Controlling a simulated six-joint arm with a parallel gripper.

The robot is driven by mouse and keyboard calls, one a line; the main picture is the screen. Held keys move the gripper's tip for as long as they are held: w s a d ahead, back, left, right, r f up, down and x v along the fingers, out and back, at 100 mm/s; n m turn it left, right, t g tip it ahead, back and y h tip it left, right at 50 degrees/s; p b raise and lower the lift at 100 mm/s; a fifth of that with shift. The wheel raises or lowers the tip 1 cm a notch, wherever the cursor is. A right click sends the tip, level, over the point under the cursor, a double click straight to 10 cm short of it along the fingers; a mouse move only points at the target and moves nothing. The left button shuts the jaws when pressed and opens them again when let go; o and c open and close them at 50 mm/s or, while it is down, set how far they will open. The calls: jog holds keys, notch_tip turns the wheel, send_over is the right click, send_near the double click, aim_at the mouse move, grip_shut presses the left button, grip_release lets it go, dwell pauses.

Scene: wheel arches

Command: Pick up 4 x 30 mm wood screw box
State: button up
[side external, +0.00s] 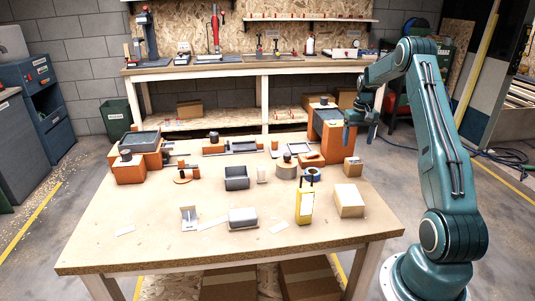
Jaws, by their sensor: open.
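Two plain brown cardboard boxes are on the right part of the table: a small box (352,167) near the right edge, and a larger box (349,200) in front of it. Their print is too small to read, so I cannot tell which is the 4 x 30 mm wood screw box. My gripper (359,132) is open and points down, above and behind the small box. It appears empty and apart from both boxes.
A yellow device (305,205) stands left of the larger box. A tall orange block (330,133) stands left of my gripper.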

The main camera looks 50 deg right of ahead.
aim_at(354, 160)
jog(key=shift+f, duration=2.85)
jog(key=shift+f, duration=0.1)
jog(key=shift+d+f, duration=0.1)
jog(key=shift+f, duration=2.35)
jog(key=shift+c, duration=0.5)
jog(key=c, duration=1.1)
